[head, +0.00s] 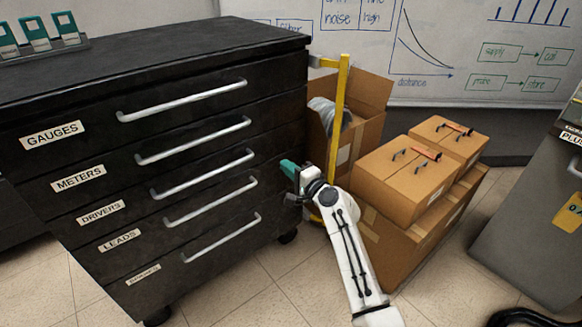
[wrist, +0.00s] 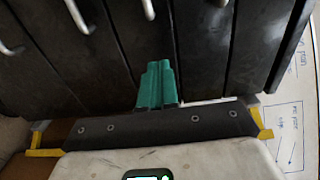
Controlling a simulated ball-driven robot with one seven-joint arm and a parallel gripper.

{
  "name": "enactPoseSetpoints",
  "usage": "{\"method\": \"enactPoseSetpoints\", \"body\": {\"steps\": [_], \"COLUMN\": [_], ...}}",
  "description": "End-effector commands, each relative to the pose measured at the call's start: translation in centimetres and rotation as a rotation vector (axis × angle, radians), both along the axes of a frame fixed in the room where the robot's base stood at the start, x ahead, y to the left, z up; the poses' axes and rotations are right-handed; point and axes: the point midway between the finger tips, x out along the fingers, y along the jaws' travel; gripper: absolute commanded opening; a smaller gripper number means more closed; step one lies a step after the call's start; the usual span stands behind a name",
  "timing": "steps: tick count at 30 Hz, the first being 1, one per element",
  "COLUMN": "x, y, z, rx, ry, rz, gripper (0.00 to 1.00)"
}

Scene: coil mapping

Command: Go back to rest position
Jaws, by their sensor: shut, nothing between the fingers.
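My gripper (head: 288,168) is at the right front edge of the black drawer cabinet (head: 140,85), in front of the yellow upright frame (head: 341,110). Its teal fingers are together and hold nothing. In the wrist view the closed fingers (wrist: 158,84) point toward the cabinet's drawer fronts (wrist: 110,60). I cannot tell whether they touch the cabinet. My white arm reaches up to it from the lower middle of the head view.
Cardboard boxes (head: 405,178) with small tools on top stand right of my arm. An open carton (head: 372,95) is behind the yellow frame. A grey cabinet (head: 530,220) stands at the far right. Tiled floor (head: 450,280) is clear between it and the boxes. The drawers look shut.

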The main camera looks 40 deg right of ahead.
Motion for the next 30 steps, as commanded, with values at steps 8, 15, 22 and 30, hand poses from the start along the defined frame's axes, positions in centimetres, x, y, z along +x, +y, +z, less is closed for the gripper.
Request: {"method": "enactPoseSetpoints", "body": {"steps": [8, 15, 22, 30], "x": [-1.1, -2.4, -11.2, -27.4], "y": [0.0, 2.2, 10.3, 14.8], "z": [0.0, -1.8, -9.4, -15.5], "rx": [0.001, -0.082, -0.485, -0.942], "ry": [0.000, 0.063, 0.366, 0.768], "rz": [0.000, 0.061, 0.360, 0.756], "gripper": [0.00, 0.00, 0.00, 0.00]}}
